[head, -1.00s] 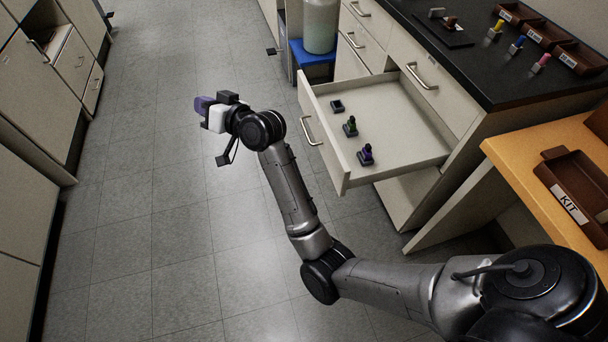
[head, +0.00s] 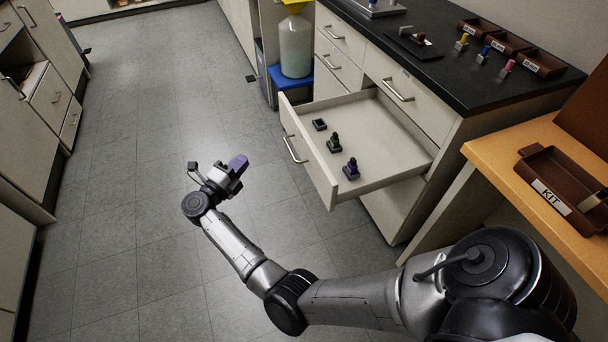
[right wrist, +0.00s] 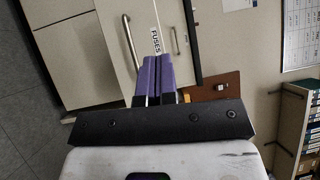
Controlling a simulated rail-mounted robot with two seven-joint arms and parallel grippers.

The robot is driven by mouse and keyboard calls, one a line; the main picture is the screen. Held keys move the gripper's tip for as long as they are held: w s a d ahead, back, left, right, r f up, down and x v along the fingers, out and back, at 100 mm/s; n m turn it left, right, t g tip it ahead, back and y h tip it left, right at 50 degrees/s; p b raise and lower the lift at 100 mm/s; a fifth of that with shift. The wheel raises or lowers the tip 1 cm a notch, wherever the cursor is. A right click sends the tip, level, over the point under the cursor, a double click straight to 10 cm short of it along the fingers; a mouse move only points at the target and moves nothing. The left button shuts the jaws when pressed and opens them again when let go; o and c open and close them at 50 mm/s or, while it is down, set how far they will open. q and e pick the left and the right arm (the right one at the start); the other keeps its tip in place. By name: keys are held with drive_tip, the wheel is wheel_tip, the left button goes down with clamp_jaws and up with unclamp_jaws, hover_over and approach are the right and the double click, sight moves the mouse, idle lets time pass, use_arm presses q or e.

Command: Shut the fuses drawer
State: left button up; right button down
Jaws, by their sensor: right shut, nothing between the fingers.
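The pulled-out drawer (head: 308,158) stands open from the cabinet under the black counter. Its pale front carries a bar handle (head: 292,149). In the right wrist view, a "FUSES" label (right wrist: 155,40) shows beside a bar handle (right wrist: 130,42), beyond the fingers. Inside the drawer are a small dark block (head: 319,124), a dark piece with green (head: 334,145) and a dark piece with purple (head: 351,170). My right gripper (head: 239,162) has purple fingers, also in the right wrist view (right wrist: 155,76). It is shut and empty, left of the drawer front and apart from it. My left gripper is out of view.
The grey floor left of the drawer is clear. A large bottle (head: 296,48) stands on a blue surface behind the drawer. The black counter (head: 450,68) holds brown trays and coloured pieces. A wooden table (head: 500,155) with a KIT tray (head: 540,185) stands at right.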

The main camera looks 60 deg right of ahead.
drive_tip(key=s+a+f+m+g+y, duration=0.2)
drive_tip(key=s+a+m+g+y, duration=0.1)
drive_tip(key=s+m+g+y, duration=0.5)
drive_tip(key=n+g+h+b, duration=0.1)
drive_tip(key=g+h+b, duration=0.1)
drive_tip(key=b, duration=0.1)
approach(319, 171)
drive_tip(key=x, duration=0.6)
drive_tip(key=shift+f, duration=0.4)
drive_tip(key=shift+b+x, duration=0.35)
drive_tip(key=shift+x, duration=0.4)
drive_tip(key=shift+d+r, duration=0.1)
